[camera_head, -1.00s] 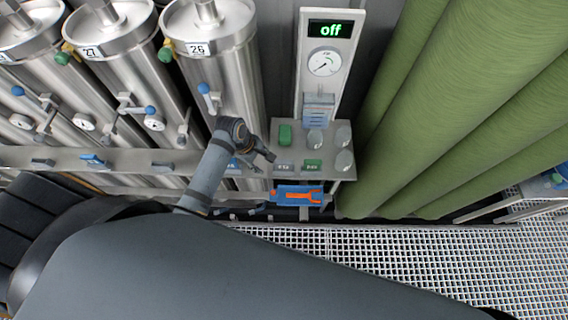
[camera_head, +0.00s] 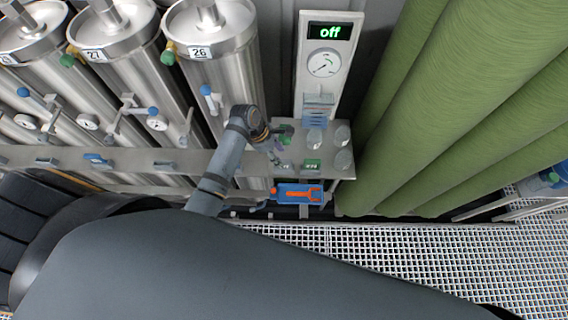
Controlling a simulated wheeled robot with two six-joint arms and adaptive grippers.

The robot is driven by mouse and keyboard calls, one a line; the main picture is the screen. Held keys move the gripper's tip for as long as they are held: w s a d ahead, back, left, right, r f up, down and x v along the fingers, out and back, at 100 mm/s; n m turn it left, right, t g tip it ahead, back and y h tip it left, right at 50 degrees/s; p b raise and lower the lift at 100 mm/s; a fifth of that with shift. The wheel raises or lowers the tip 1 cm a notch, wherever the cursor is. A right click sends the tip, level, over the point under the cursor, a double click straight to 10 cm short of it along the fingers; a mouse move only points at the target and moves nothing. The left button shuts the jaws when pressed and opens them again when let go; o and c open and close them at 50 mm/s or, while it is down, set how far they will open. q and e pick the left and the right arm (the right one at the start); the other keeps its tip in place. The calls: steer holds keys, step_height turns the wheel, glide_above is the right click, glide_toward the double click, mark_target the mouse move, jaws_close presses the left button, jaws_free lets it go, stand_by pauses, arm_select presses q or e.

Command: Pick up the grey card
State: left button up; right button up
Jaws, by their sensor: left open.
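My left gripper (camera_head: 279,145) is open over the left part of the small grey shelf (camera_head: 344,172) below the gauge panel. Its fingers point right and down and cover part of the shelf top. A small grey piece with faint markings (camera_head: 286,166), perhaps the grey card, lies near the shelf's front edge, just below the fingertips. It is too small to be sure, and I cannot tell whether the fingers touch it. A green piece (camera_head: 311,165) with pale markings lies to its right. My right gripper is not in view.
Clear cups (camera_head: 342,160) stand on the shelf's right side. Blue cards (camera_head: 317,108) sit in a holder below the gauge (camera_head: 323,63); the display reads "off". An orange tool on a blue tray (camera_head: 298,194) is below the shelf. Steel vessels (camera_head: 213,60) stand left, green rolls (camera_head: 440,110) right.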

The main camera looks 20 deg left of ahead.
mark_target(283, 160)
arm_select(q)
steer(key=x, duration=0.2)
steer(key=p+x, duration=0.1)
steer(key=x, duration=0.1)
steer(key=shift+s+d, duration=0.2)
steer(key=shift+s, duration=0.2)
steer(key=shift+w+d+f, duration=0.1)
steer(key=shift+f, duration=0.3)
jaws_close()
